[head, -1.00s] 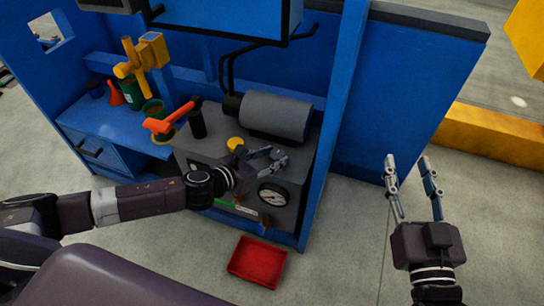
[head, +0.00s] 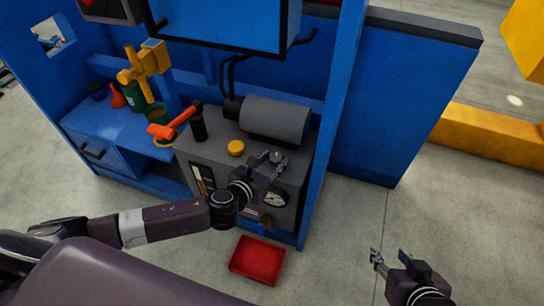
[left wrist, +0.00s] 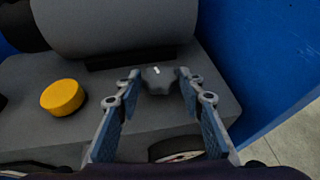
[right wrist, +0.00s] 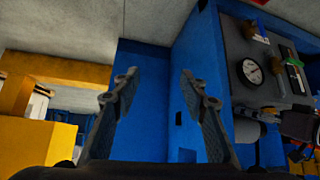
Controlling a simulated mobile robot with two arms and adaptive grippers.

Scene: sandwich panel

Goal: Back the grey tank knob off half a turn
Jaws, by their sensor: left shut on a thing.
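The grey tank knob (head: 277,156), with a small white mark on its top, sits on top of the grey cabinet (head: 215,150) in front of the tank. It also shows between the fingertips in the left wrist view (left wrist: 158,82). My left gripper (head: 272,161) is at the knob with one finger on each side, shut on it. My right gripper (head: 390,256) is open and empty, over the floor at the lower right, and shows open in the right wrist view (right wrist: 158,75).
A grey tank (head: 275,120) lies behind the knob, and a yellow cap (head: 236,148) is to its left. A pressure gauge (head: 273,197) is on the front face. An orange-handled lever (head: 170,125) stands further left. A red tray (head: 257,262) lies on the floor.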

